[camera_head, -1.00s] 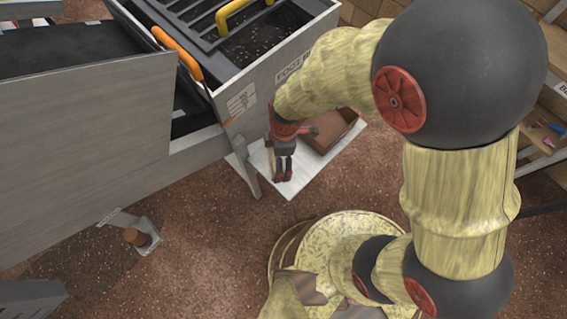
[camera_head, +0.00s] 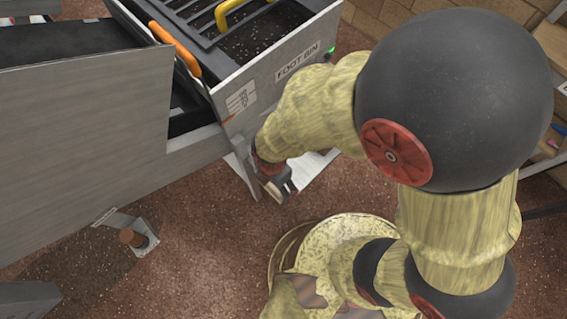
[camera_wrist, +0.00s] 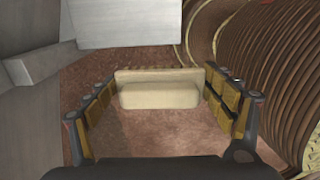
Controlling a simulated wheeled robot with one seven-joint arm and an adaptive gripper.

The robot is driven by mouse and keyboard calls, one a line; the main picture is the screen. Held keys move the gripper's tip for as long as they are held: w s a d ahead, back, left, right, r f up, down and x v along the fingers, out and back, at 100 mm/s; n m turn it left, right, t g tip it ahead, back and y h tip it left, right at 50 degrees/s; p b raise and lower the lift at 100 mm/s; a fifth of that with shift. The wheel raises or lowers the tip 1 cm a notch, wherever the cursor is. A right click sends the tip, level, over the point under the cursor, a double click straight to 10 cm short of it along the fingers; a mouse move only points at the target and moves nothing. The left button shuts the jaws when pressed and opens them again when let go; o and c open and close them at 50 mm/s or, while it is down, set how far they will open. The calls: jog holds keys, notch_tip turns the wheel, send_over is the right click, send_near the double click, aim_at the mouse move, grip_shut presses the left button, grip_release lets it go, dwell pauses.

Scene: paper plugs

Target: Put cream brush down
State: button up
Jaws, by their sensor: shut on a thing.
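The cream brush (camera_wrist: 160,94) shows in the wrist view as a pale block with a long straight back edge. It spans the space between the two padded fingers of my gripper (camera_wrist: 163,104). My gripper is shut on it, with reddish-brown floor visible beyond and below. In the head view my gripper (camera_head: 279,187) points downward beside the near left edge of a low white shelf (camera_head: 312,168). The brush cannot be made out clearly there.
Bare brown floor (camera_head: 215,240) lies between.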

jog(key=w+f+b, duration=0.1)
jog(key=w+f, duration=0.1)
jog(key=w, duration=0.1)
jog(key=w+d+f+b, duration=0.1)
jog(key=w+f+b, duration=0.1)
jog(key=w+f, duration=0.1)
jog(key=w+f+b, duration=0.1)
jog(key=w+f, duration=0.2)
jog(key=w, duration=0.2)
jog(key=shift+d+f, duration=0.15)
jog(key=shift+d, duration=0.1)
jog(key=shift+w+f+b, duration=0.25)
jog(key=shift+f+b, duration=0.05)
jog(key=shift+b, duration=0.05)
jog(key=shift+w+f+b, duration=0.1)
jog(key=shift+f+b, duration=0.55)
jog(key=shift+f, duration=0.7)
jog(key=shift+f, duration=0.15)
jog(key=o, duration=1.1)
jog(key=shift+o, duration=0.4)
jog(key=shift+f+b, duration=0.1)
jog(key=shift+b, duration=0.2)
